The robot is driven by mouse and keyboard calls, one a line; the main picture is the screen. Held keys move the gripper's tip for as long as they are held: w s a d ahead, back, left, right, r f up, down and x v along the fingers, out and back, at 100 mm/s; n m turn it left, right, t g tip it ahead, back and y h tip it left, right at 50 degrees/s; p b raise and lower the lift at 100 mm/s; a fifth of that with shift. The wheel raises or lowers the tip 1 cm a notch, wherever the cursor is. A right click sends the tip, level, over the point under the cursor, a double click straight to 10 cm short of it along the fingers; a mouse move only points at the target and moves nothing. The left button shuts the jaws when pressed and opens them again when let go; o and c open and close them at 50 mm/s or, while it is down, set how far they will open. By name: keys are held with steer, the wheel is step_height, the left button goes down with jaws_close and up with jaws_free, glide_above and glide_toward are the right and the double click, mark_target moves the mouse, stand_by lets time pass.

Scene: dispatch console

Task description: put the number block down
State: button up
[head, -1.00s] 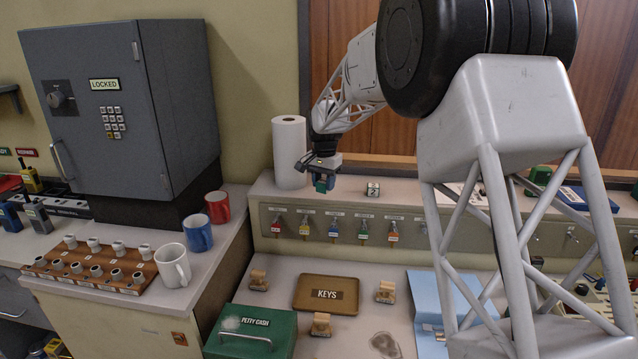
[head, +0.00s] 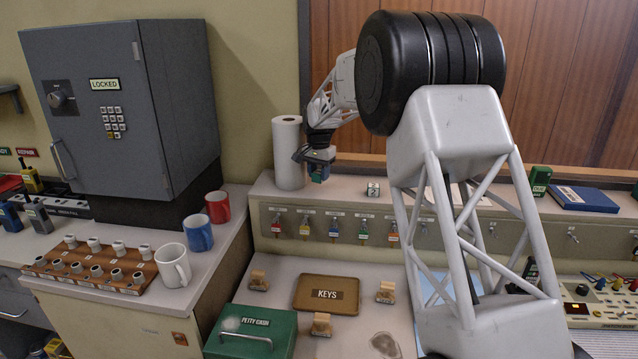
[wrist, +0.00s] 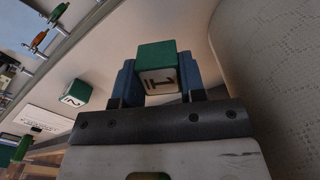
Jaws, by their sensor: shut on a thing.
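My gripper (head: 318,160) is shut on a green number block (wrist: 155,57) with a pale face marked 1. In the wrist view the block sits between two blue fingertips. In the head view the held block (head: 318,178) is small and partly covered by the fingers, at the upper shelf, just right of the paper roll. I cannot tell whether its underside touches the shelf (head: 340,186). A second number block, marked 2 (head: 373,189), stands on the shelf to the right; it also shows in the wrist view (wrist: 75,94).
The white paper roll (head: 288,153) stands close to the left of my gripper. Keys hang on hooks below the shelf edge, including a red-tagged key (head: 305,228). Bare shelf lies between the held block and the 2 block. A blue book (head: 583,198) lies farther right.

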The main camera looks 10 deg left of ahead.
mark_target(319, 182)
steer(key=shift+f, duration=1.75)
steer(key=shift+f, duration=0.1)
steer(key=o, duration=0.9)
step_height(319, 182, up, 12)
steer(key=shift+r, duration=0.1)
steer(key=shift+d, duration=0.1)
